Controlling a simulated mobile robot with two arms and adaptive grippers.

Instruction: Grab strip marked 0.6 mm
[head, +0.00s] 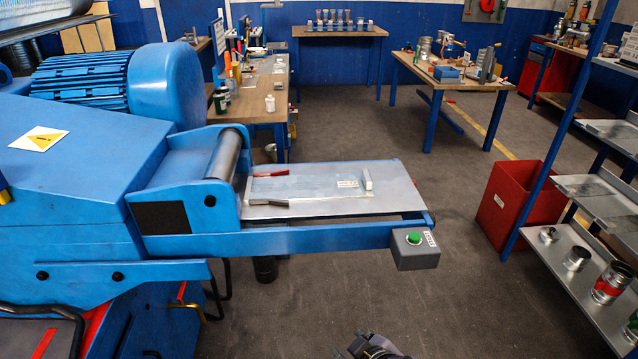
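A flat grey metal strip or sheet (310,185) lies on the outfeed table of the blue machine. A small white label (347,184) is on it, too small to read, so I cannot confirm a 0.6 mm mark. A red-handled tool (271,173), a dark-handled tool (268,203) and a small pale block (367,179) lie on top of the sheet. One gripper, which I take for my right (372,346), shows only in part at the bottom edge, well below and apart from the table. Its opening cannot be made out. My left gripper is not in view.
A grey box with a green button (414,240) sticks out at the table's front right corner. A red bin (518,205) and metal shelves (590,225) with several cans stand at right. Workbenches (455,78) are behind. The floor (440,290) between machine and shelves is clear.

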